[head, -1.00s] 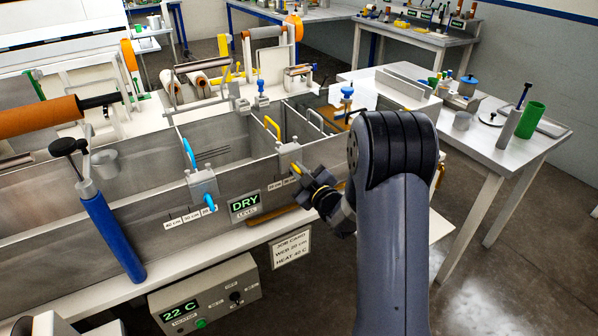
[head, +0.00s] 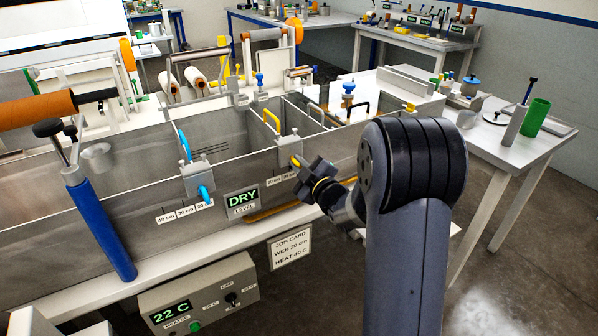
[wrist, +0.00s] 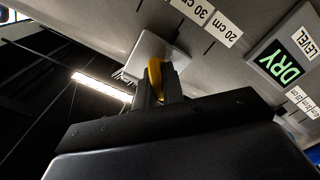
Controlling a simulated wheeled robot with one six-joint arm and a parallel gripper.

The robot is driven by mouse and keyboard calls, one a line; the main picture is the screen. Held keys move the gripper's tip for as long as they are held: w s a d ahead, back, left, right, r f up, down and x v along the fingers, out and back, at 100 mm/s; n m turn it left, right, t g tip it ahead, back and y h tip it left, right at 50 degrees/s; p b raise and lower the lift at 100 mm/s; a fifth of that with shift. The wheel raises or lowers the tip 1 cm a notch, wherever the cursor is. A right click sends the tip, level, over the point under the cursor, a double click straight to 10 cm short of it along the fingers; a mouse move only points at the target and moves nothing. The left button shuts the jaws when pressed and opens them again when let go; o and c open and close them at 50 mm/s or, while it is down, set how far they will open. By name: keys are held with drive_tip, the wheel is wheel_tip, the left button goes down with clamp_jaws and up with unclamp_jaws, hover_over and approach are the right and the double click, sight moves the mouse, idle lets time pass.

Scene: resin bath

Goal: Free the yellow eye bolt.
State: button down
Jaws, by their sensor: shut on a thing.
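The yellow eye bolt (head: 295,161) sits on the front of a grey clamp block (head: 289,148) that hangs over the front wall of the metal bath. In the wrist view the yellow eye bolt (wrist: 154,78) shows as a yellow curve between my fingers, against the pale block (wrist: 150,55). My gripper (head: 302,166) reaches it from the front right and is shut on it. It also shows in the wrist view (wrist: 159,92). The fingers hide part of the bolt, and its thread is out of sight.
A second clamp block (head: 197,180) with a blue eye bolt (head: 205,193) sits left on the same wall. The DRY level display (head: 242,203) is below and between them. A blue-handled tool (head: 98,230) leans at the left front. A side table (head: 510,150) stands right.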

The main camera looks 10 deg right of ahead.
drive_tip(key=c, duration=1.5)
unclamp_jaws()
drive_tip(key=shift+c, duration=0.2)
drive_tip(key=b+v, duration=0.1)
drive_tip(key=v, duration=0.9)
drive_tip(key=shift+s+b, duration=0.3)
drive_tip(key=shift+s, duration=0.1)
drive_tip(key=shift+d, duration=0.1)
drive_tip(key=p+x, duration=0.2)
drive_tip(key=x, duration=0.9)
drive_tip(key=shift+r, duration=0.15)
drive_tip(key=shift+m+p, duration=0.3)
drive_tip(key=shift+p, duration=0.5)
